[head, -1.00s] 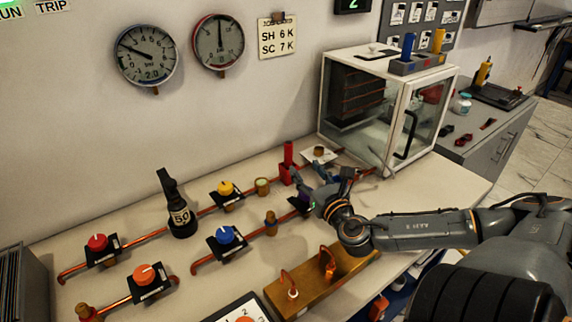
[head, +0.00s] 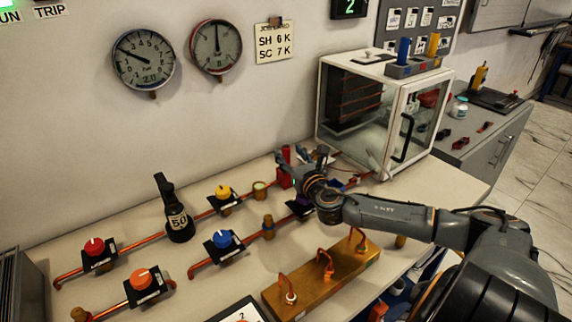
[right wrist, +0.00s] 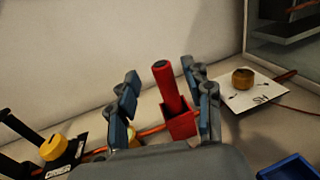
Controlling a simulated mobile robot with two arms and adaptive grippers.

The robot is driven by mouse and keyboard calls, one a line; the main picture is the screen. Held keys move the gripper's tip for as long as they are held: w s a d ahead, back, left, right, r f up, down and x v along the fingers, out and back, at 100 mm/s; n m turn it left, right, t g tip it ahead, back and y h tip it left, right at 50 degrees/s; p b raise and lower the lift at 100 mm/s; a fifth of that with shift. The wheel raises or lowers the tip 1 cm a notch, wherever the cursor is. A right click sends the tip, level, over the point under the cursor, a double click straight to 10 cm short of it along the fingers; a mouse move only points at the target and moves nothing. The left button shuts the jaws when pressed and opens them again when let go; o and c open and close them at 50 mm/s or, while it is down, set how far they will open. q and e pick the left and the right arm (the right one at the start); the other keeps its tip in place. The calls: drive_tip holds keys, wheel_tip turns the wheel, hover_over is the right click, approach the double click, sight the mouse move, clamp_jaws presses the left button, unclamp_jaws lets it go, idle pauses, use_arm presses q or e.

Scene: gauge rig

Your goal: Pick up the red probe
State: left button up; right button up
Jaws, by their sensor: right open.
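The red probe (right wrist: 167,84) stands upright, slightly tilted in the picture, in a red square holder (right wrist: 182,124) on the bench. In the head view the probe (head: 286,154) is partly hidden behind my right gripper. My right gripper (right wrist: 166,92) is open, with one finger to the left of the probe and one to its right. The probe shows between the fingers, and I cannot tell whether either finger touches it. In the head view the right gripper (head: 304,160) is beside the probe. My left gripper is not in view.
A glass-fronted cabinet (head: 398,125) stands close behind and right of the gripper. A white card with a brass knob (right wrist: 244,78) lies right of the holder. Copper pipes with coloured valves (head: 222,240) run across the bench. A wooden block with hooks (head: 345,258) lies in front.

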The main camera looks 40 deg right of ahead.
sight(288, 150)
drive_tip(key=shift+x, duration=1.85)
drive_tip(key=shift+d, duration=0.1)
drive_tip(key=shift+s, duration=0.1)
drive_tip(key=shift+c, duration=0.4)
clamp_jaws()
